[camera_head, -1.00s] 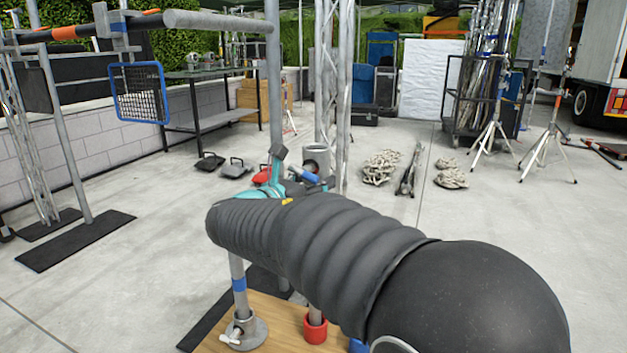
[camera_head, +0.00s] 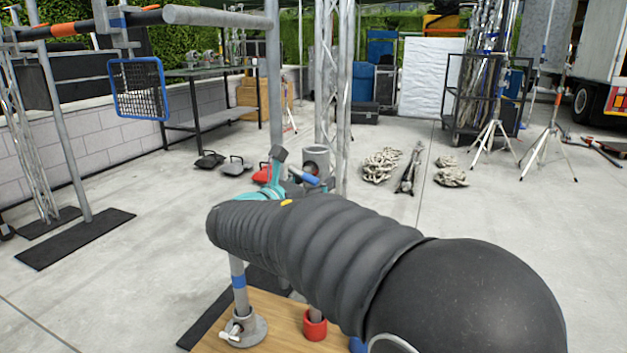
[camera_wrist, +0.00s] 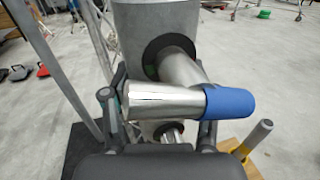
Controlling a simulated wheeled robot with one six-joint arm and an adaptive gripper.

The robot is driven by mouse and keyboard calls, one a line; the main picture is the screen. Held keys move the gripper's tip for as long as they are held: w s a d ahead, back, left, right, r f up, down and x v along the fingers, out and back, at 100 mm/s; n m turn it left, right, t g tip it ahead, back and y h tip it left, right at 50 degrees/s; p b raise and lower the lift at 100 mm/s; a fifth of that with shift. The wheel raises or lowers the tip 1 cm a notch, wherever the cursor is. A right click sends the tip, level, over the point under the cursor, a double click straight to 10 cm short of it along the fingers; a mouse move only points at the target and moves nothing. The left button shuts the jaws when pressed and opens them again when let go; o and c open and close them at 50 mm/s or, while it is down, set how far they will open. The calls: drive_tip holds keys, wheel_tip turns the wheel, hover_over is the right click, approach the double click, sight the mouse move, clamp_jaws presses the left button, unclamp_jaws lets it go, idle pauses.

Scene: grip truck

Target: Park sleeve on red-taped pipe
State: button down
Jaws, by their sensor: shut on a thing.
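The grey sleeve (camera_head: 316,158) stands upright beyond my arm in the head view; its lower part is hidden. In the wrist view the wide grey sleeve wall (camera_wrist: 145,20) is at the top, with a shiny side handle that has a blue end (camera_wrist: 232,103). My gripper (camera_wrist: 162,112) is shut on this handle, one finger on each side. It shows partly in the head view (camera_head: 280,168). A grey pipe with a red band (camera_head: 315,325) at its foot stands on a wooden board, its upper part hidden behind my arm.
A blue-taped pipe (camera_head: 238,281) stands in a round flange on the wooden board (camera_head: 275,318). A truss (camera_head: 333,90) rises behind the sleeve. Weights and rope piles (camera_head: 383,166) lie on the open floor.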

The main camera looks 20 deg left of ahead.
drive_tip(key=shift+f+b, duration=0.75)
drive_tip(key=shift+f, duration=0.8)
idle(0.4)
drive_tip(key=shift+f+b, duration=1.1)
drive_tip(key=shift+f, duration=1)
drive_tip(key=shift+f, duration=0.4)
drive_tip(key=shift+c, duration=1.3)
unclamp_jaws()
drive_tip(key=shift+s+f, duration=0.1)
drive_tip(key=shift+f, duration=0.05)
drive_tip(key=v, duration=1.2)
